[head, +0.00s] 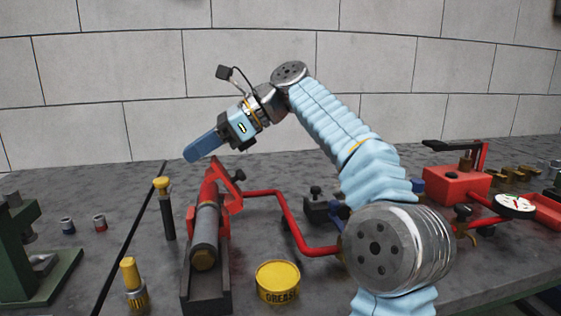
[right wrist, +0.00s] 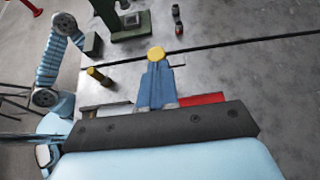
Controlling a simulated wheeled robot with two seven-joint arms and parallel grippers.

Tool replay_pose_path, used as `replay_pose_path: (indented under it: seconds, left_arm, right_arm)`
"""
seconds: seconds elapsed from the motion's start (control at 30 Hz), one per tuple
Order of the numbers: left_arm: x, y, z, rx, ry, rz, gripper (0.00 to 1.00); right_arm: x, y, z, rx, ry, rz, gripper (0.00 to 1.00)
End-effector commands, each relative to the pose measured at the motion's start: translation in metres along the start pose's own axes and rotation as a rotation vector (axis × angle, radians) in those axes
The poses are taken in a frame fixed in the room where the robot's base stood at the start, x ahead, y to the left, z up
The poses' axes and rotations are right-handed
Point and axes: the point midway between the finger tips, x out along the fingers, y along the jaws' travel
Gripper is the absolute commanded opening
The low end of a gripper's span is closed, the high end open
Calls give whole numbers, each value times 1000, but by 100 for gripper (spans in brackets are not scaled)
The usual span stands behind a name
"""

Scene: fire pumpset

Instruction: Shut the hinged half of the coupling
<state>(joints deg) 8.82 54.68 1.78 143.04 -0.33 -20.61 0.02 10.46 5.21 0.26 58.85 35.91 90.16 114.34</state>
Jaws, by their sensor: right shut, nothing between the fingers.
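The red coupling (head: 228,200) sits at the end of a grey pipe (head: 204,235) in a dark cradle. A red flap-like part (head: 228,172) stands up at its far end, apparently the hinged half raised. Its exact angle is hard to tell. My right gripper (head: 193,154) is shut and empty, its blue fingers above and slightly left of the coupling, apart from it. In the right wrist view the shut fingers (right wrist: 156,76) point toward a yellow knob, and part of a red piece (right wrist: 200,98) shows beside them, mostly hidden by the gripper body.
A yellow-topped pin (head: 161,186) stands left of the coupling. A yellow grease tin (head: 278,282) is at front right. A red pipe (head: 290,215) runs right from the coupling. A green stand (head: 25,255) is at far left.

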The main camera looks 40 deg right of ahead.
Motion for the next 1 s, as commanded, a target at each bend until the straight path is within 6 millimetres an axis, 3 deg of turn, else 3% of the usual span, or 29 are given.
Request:
replay_pose_path:
  seconds: [0.4, 0.8, 0.9, 1.0]
  left_arm:
    - [-2, 1, 0, 0, 0, 0, 61]
    - [-8, 4, 0, 1, -1, 1, 61]
    - [-8, 4, 0, 1, -1, 1, 61]
    - [-8, 3, 0, 1, -1, 1, 61]
  right_arm:
    - [-4, 0, 1, 1, 0, -1, 0]
    - [-65, -1, 0, 1, -1, -2, 0]
    - [-74, -2, -7, 6, -6, 9, 15]
    - [-83, -5, -38, 26, -55, 59, 31]
